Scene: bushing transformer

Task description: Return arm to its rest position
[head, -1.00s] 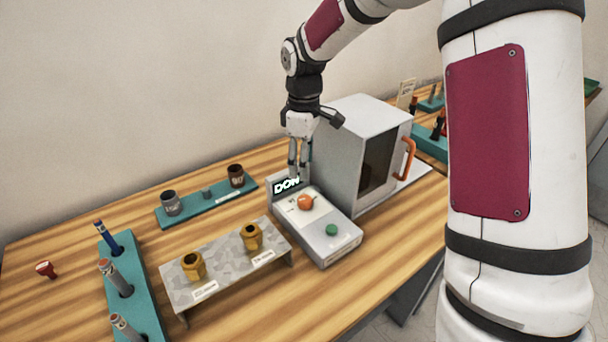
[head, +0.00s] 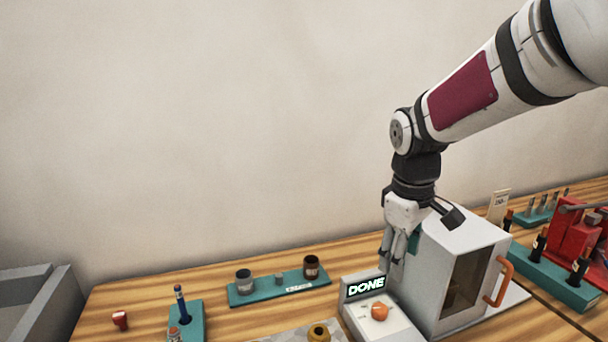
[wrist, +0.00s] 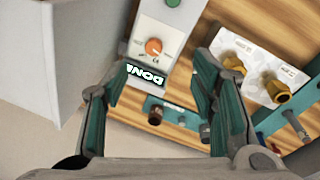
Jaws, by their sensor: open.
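My gripper (head: 398,262) hangs with its fingers pointing down, above and behind the control box and beside the white machine. In the wrist view my gripper (wrist: 160,105) shows its two teal-padded fingers apart with nothing between them. The control box (head: 362,309) has a lit display (head: 366,287) reading DONE and an orange knob (head: 379,311). The knob also shows in the wrist view (wrist: 153,47), just beyond the fingers. My gripper does not appear to touch the knob.
The white machine (head: 462,245) with an orange handle (head: 499,282) stands close right of my gripper. Another teal rack (head: 190,318) holds a blue tool. A red device (head: 577,240) stands far right. The space above the table's left is free.

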